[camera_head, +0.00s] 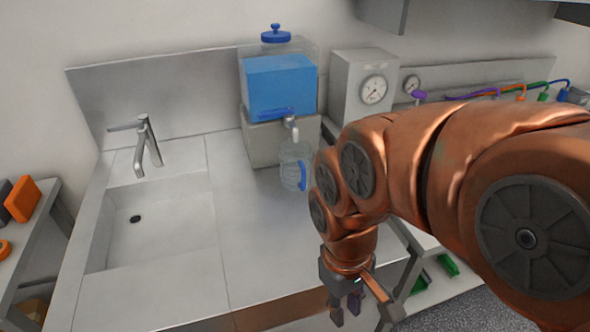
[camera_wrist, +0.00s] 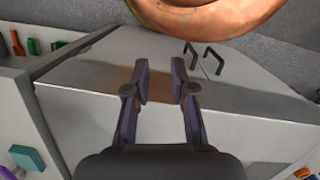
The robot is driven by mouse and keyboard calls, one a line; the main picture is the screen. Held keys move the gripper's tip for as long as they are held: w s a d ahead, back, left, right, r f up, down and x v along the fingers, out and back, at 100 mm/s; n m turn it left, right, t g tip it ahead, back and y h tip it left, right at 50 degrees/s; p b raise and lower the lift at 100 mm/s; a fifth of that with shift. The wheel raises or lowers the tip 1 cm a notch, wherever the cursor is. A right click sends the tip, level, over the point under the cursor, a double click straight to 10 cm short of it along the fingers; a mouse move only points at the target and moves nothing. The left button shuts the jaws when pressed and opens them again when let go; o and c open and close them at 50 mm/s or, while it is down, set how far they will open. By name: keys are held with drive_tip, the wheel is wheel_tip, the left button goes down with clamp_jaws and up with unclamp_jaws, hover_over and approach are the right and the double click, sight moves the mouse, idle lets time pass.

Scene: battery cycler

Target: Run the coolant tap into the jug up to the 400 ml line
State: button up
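The coolant tank (camera_head: 278,90), a clear box with blue liquid and a blue lid, stands on a grey block at the back of the counter. Its tap (camera_head: 291,126) is at the front, above the jug. The clear jug (camera_head: 292,163) with a blue handle on its right side stands upright on the counter under the tap. Its marks and any liquid level are too small to tell. My gripper (camera_head: 347,305) is low at the counter's front edge, well away from jug and tap. In the wrist view my gripper (camera_wrist: 160,86) is open and empty.
A sink (camera_head: 160,225) with a faucet (camera_head: 146,145) is on the left. A gauge box (camera_head: 362,88) stands right of the tank, with coloured hoses (camera_head: 500,92) beyond. An orange block (camera_head: 22,200) is on the left shelf. The counter in front of the jug is clear.

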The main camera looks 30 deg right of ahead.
drive_tip(key=s+d+n+b, duration=0.1)
drive_tip(key=d+n+b, duration=0.4)
drive_tip(key=d, duration=1.8)
drive_tip(key=shift+s+d+n+h+b, duration=0.2)
drive_tip(key=shift+d+n+h+b, duration=0.15)
drive_tip(key=shift+b, duration=2.5)
